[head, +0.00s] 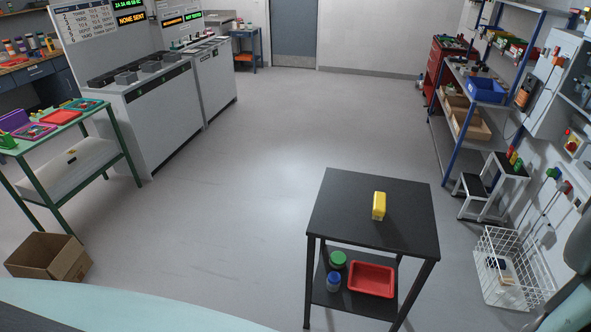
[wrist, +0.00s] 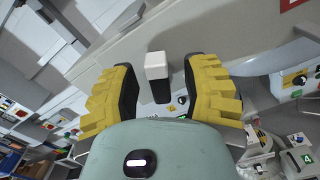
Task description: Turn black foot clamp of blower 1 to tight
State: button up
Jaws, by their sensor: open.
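My gripper (wrist: 159,80) shows in the wrist view, with its two yellow ribbed fingers apart. A small block with a white top and dark lower part (wrist: 157,66) appears between the fingers, with space on both sides. I cannot tell whether it is the black foot clamp, or how far away it is. A long pale grey surface lies behind it. No blower can be made out with a number 1, and neither the clamp's setting nor any tight mark is readable. The gripper is not visible in the head view.
In the head view, a black table (head: 340,210) carries a yellow block (head: 379,205). Grey cabinets (head: 160,110) stand left, with a green-framed cart (head: 75,160) and cardboard box (head: 48,258). A blue-framed shelf (head: 450,130) and wire basket (head: 510,270) stand right. The central floor is clear.

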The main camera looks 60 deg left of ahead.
grip_shut()
dwell(0.3)
jog(key=shift+f, duration=0.15)
jog(key=m+b, duration=0.2)
jog(key=shift+f+m+b, duration=0.2)
jog(key=shift+m+b, duration=0.15)
jog(key=shift+m, duration=0.05)
jog(key=m+b, duration=0.3)
jog(key=shift+s+f+m, duration=0.15)
jog(key=shift+m, duration=0.15)
jog(key=m+b, duration=0.3)
jog(key=shift+d+m, duration=0.1)
jog(key=shift+m, duration=0.2)
jog(key=shift+m+b, duration=0.95)
jog(key=shift+m, duration=0.75)
